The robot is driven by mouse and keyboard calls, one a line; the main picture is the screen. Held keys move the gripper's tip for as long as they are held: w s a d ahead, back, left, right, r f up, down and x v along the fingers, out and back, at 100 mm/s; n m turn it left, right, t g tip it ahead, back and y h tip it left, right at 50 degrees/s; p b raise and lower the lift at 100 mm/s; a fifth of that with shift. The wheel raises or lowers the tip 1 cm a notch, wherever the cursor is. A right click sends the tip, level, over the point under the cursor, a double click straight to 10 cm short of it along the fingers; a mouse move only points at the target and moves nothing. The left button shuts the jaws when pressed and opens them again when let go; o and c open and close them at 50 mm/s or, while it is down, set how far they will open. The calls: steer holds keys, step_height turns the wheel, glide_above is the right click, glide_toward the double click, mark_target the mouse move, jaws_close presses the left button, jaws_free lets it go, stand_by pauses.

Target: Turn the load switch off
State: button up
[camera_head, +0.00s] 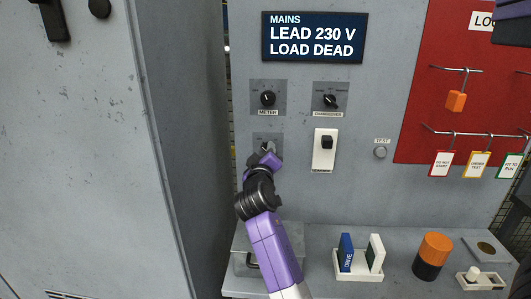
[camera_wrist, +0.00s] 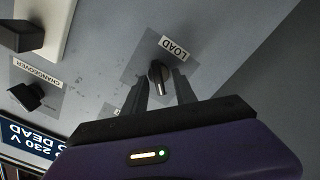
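The load switch is a dark rotary knob (camera_wrist: 158,78) on a grey plate under the label LOAD (camera_wrist: 174,48) in the wrist view. In the head view its plate (camera_head: 262,136) sits below the meter switch, mostly covered by my arm. My gripper (camera_wrist: 162,80) is at the knob, with one finger on each side of it. The fingers stand apart, and a gap shows beside the knob on the right. In the head view my gripper (camera_head: 269,157) is in front of the plate, and its fingertips are hard to make out.
The display (camera_head: 314,38) reads MAINS, LEAD 230 V, LOAD DEAD. The meter knob (camera_head: 267,98), changeover knob (camera_head: 330,101) and a white switch (camera_head: 324,150) are close by. A red board (camera_head: 415,125) holds hanging tags. Binders and an orange-black object (camera_head: 432,256) stand on the shelf.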

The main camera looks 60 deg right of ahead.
steer(key=b+v, duration=0.2)
steer(key=v, duration=0.6)
steer(key=shift+d, duration=0.1)
stand_by(0.6)
